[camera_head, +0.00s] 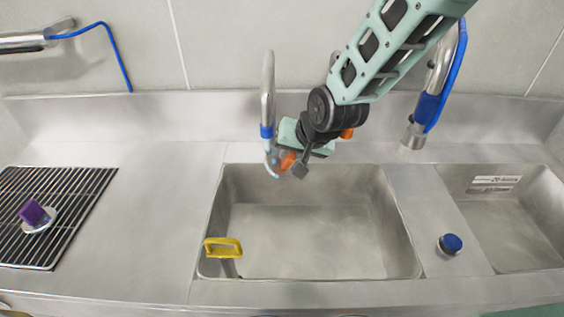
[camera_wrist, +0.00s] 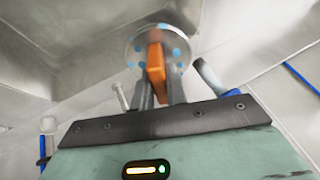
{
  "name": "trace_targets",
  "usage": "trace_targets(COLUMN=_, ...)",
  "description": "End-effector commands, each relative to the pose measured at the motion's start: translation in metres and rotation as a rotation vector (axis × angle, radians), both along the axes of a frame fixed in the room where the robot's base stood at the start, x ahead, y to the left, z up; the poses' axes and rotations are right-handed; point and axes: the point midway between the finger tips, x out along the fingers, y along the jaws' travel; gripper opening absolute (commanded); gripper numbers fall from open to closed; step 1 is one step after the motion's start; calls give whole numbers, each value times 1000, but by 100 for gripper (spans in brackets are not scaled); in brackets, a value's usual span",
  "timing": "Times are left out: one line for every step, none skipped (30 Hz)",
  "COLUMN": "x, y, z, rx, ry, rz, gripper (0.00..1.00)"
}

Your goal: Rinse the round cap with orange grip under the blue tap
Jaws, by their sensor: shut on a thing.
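The round cap (camera_wrist: 134,49) is a pale grey disc with several blue spots, and its orange grip (camera_wrist: 155,60) stands up from it. My gripper (camera_wrist: 158,86) is shut on the orange grip. In the head view my gripper (camera_head: 293,166) is above the back-left part of the middle sink, with the orange grip (camera_head: 287,160) at its tip. The tap with a blue band (camera_head: 267,90) rises behind the sink. Its spout end is right beside the cap. The cap is mostly hidden there, and I cannot tell whether they touch.
The middle sink (camera_head: 310,272) is empty, with a yellow-handled piece (camera_head: 223,248) at its left rim. A purple-gripped piece (camera_head: 34,213) rests on the black rack (camera_head: 75,195). A blue-topped piece (camera_head: 450,244) stands right of the sink. A blue-hosed sprayer (camera_head: 425,107) hangs at right.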

Motion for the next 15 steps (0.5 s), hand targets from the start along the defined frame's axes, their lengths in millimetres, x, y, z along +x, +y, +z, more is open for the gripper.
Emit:
trace_targets(x=2, y=-1, z=0, rx=1, ry=-2, rz=-1, gripper=0)
trace_targets(x=2, y=-2, z=0, rx=1, ry=-2, rz=0, gripper=0)
trace_targets(x=3, y=-2, z=0, rx=1, ry=-2, rz=0, gripper=0)
trace_targets(x=3, y=-2, z=0, rx=0, ry=-2, rz=1, gripper=0)
trace_targets(x=3, y=-2, z=1, rx=1, ry=-2, rz=1, gripper=0)
trace_targets(x=3, y=-2, z=1, rx=1, ry=-2, rz=1, gripper=0)
trace_targets(x=3, y=-2, z=1, rx=1, ry=-2, rz=1, gripper=0)
trace_targets(x=3, y=-2, z=1, rx=0, ry=-1, rz=1, gripper=0)
trace_targets(x=2, y=-3, z=1, rx=0, ry=-1, rz=1, gripper=0)
trace_targets(x=2, y=-3, z=1, rx=0, ry=-1, rz=1, gripper=0)
trace_targets(x=1, y=-4, z=0, rx=0, ry=-1, rz=1, gripper=0)
trace_targets(x=-1, y=-5, z=0, rx=1, ry=-1, rz=0, gripper=0)
trace_targets(x=-2, y=-7, z=0, rx=1, ry=0, rz=0, gripper=0)
trace_targets(x=-4, y=-9, z=0, rx=1, ry=0, rz=0, gripper=0)
trace_targets(x=-6, y=-11, z=0, rx=1, ry=-1, rz=0, gripper=0)
